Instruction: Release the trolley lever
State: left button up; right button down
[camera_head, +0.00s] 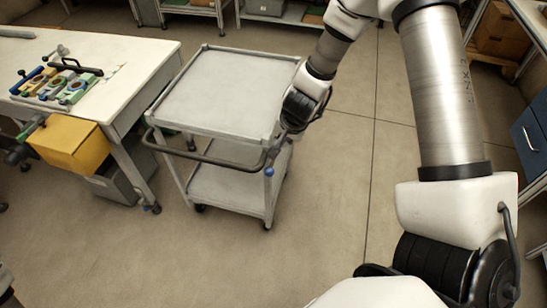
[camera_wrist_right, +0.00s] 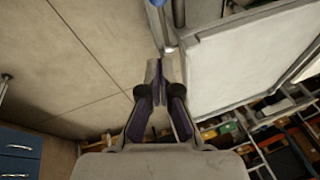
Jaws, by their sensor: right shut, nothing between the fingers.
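The grey two-shelf trolley (camera_head: 225,90) stands on the floor with a dark push handle (camera_head: 200,158) along its near side. A small blue knob (camera_head: 269,171), apparently the end of the trolley lever, shows by its near right corner. In the right wrist view a blue end (camera_wrist_right: 157,3) on a pale rod lies just beyond my fingertips. My right gripper (camera_head: 279,143) is beside that corner, with nothing held. Its fingers also show together in the right wrist view (camera_wrist_right: 159,74), beside the trolley's edge (camera_wrist_right: 186,62). Whether they touch the lever is unclear. My left gripper is out of view.
A white workbench (camera_head: 125,62) with a coloured fixture (camera_head: 62,82) stands left of the trolley, close to it. A yellow box (camera_head: 70,143) is at its near end. Shelving lines the back, and a blue drawer unit (camera_head: 530,135) is at the right. Floor in front is clear.

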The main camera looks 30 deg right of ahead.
jog(key=b+x, duration=0.2)
jog(key=x, duration=0.2)
jog(key=s+a+b+x, duration=0.1)
jog(key=b+x, duration=0.1)
jog(key=x, duration=0.2)
jog(key=a+b+x, duration=0.1)
jog(key=b+x, duration=0.1)
jog(key=x, duration=0.3)
jog(key=shift+s+a+f, duration=0.2)
jog(key=shift+s+f, duration=0.05)
jog(key=shift+f, duration=0.05)
